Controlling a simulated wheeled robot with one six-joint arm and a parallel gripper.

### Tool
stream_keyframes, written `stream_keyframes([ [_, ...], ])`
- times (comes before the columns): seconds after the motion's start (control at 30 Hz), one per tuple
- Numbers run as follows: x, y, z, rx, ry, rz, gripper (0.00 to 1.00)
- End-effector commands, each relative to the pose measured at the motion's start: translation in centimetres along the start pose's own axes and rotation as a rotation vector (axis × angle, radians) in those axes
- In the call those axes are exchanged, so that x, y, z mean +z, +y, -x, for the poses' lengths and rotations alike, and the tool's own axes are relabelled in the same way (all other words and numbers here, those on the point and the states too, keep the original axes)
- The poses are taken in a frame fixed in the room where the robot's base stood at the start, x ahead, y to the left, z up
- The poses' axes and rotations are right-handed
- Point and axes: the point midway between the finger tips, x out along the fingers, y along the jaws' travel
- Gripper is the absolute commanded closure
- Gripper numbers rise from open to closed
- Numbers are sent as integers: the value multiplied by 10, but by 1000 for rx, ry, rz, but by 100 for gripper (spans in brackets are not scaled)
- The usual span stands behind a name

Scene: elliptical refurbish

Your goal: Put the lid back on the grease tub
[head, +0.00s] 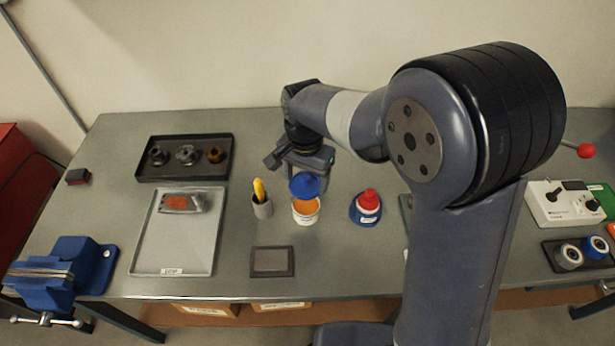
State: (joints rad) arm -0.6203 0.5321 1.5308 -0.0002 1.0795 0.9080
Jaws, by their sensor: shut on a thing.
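The grease tub (306,216) stands upright on the bench, a white tub with orange grease showing at its open top. My gripper (304,174) is shut on the blue lid (303,187) and holds it above the back part of the tub's mouth. The lid looks slightly tilted. Whether it touches the rim cannot be told from this view. My gripper's fingertips are partly hidden behind the lid.
A grey cup with a yellow-handled tool (262,207) stands close left of the tub. A dark flat pad (272,261) lies in front. A grey tray (172,252) and a blue vise (62,262) are further left.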

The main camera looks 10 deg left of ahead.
Motion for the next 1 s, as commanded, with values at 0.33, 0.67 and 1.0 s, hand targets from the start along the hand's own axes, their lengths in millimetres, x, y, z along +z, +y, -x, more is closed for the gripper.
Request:
stream_keyframes([
  [0.33,0,0,-23,-1,0,-1,51],
  [0.67,0,0,-54,0,0,0,51],
  [1.0,0,0,-64,-1,1,0,51],
])
